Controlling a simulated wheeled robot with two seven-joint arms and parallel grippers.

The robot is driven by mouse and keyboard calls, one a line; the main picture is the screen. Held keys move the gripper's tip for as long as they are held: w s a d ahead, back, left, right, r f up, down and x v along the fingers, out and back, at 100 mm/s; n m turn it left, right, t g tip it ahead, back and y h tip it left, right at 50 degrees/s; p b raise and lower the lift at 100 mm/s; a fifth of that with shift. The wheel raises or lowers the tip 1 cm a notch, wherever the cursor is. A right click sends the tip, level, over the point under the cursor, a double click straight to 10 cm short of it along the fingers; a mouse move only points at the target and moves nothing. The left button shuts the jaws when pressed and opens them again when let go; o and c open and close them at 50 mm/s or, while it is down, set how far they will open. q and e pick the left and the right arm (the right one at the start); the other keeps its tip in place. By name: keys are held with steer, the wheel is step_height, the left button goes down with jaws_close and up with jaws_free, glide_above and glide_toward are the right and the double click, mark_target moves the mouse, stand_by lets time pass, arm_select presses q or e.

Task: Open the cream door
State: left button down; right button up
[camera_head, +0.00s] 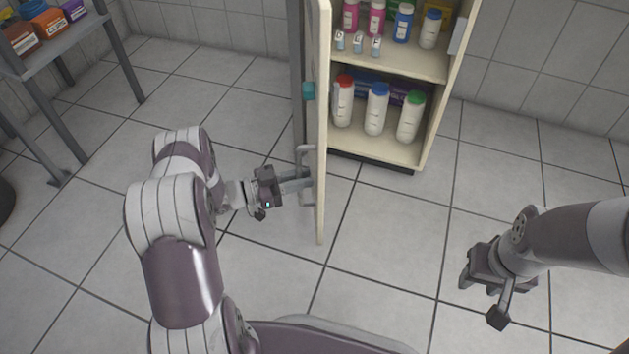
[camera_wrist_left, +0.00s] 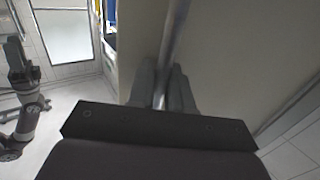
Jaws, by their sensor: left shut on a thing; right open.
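The cream door (camera_head: 321,120) stands swung wide open from its cabinet (camera_head: 425,150), seen nearly edge-on in the head view. Its metal bar handle (camera_head: 307,152) is on the left face of the door. My left gripper (camera_head: 304,181) is shut on the handle. In the left wrist view the fingers (camera_wrist_left: 162,92) close around the bar, with the cream door panel (camera_wrist_left: 225,50) behind it. My right gripper (camera_head: 476,268) is open and empty, above the floor at the right, apart from the door and cabinet.
The cabinet shelves hold several bottles, among them a white one with a blue cap (camera_head: 377,108). A grey rack (camera_head: 70,42) with boxes stands at the upper left. The tiled floor (camera_head: 385,235) between the door and my right gripper is clear.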

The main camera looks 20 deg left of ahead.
arm_select(q)
steer(key=s+a+b, duration=0.1)
steer(key=a+b, duration=0.1)
steer(key=a, duration=0.9)
steer(key=shift+s, duration=0.2)
arm_select(e)
steer(key=shift+s+a+f, duration=0.15)
steer(key=shift+a+f, duration=0.1)
steer(key=shift+f, duration=0.35)
steer(key=shift+s+a+f, duration=0.1)
steer(key=shift+a+f, duration=0.1)
steer(key=shift+f, duration=0.4)
arm_select(q)
steer(key=c, duration=1.2)
jaws_free()
steer(key=shift+a, duration=0.1)
steer(key=p+v, duration=0.4)
steer(key=v, duration=0.8)
steer(key=shift+a, duration=0.4)
arm_select(e)
step_height(320, 180, up, 4)
steer(key=shift+r, duration=0.1)
arm_select(q)
steer(key=shift+m, duration=0.3)
